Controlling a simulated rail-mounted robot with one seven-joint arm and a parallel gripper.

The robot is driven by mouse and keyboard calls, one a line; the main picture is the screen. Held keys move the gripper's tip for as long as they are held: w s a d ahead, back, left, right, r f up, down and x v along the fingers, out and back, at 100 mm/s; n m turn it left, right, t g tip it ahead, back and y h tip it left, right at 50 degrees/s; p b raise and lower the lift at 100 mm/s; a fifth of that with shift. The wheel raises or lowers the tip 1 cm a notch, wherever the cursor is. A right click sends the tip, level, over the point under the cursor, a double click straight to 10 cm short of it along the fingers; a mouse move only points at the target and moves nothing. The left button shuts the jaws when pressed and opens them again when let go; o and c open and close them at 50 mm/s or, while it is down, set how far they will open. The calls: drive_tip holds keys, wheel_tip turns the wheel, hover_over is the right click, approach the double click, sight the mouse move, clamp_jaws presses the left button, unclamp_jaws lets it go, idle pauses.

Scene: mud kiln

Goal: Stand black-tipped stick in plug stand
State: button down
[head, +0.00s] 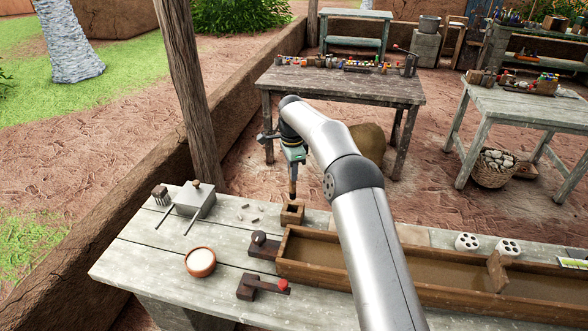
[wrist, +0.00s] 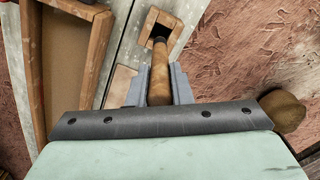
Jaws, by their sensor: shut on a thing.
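My gripper (head: 293,160) is shut on an upright brown wooden stick (head: 292,186), which points down. The stick (wrist: 160,75) shows between the grey fingers (wrist: 159,88) in the wrist view. Its lower end looks dark in the head view. The plug stand (head: 291,219) is a small square wooden block with a dark opening, on the workbench right under the stick. In the wrist view, the stand (wrist: 176,27) lies just beyond the stick's far end, which lines up with the opening. I cannot tell whether the tip is inside the opening or just above it.
A long wooden trough (head: 330,277) lies right of the stand. A black knob on a block (head: 259,240), a red-knobbed lever (head: 267,287), a bowl of white stuff (head: 200,263) and a grey box (head: 195,202) are nearby. Small pale pieces (head: 252,208) lie left of the stand.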

drive_tip(key=b, duration=0.3)
hover_over(293, 198)
drive_tip(key=w, duration=0.1)
drive_tip(key=shift+a+f, duration=0.1)
drive_tip(key=shift+f, duration=1.95)
drive_tip(key=shift+f+b, duration=1.3)
drive_tip(key=shift+f, duration=1.55)
drive_tip(key=c, duration=1.2)
unclamp_jaws()
drive_tip(key=shift+c, duration=0.2)
drive_tip(key=shift+r, duration=0.1)
wheel_tip(293, 198, up, 17)
drive_tip(key=p, duration=0.2)
drive_tip(key=shift+r+p, duration=0.15)
drive_tip(key=shift+p, duration=0.25)
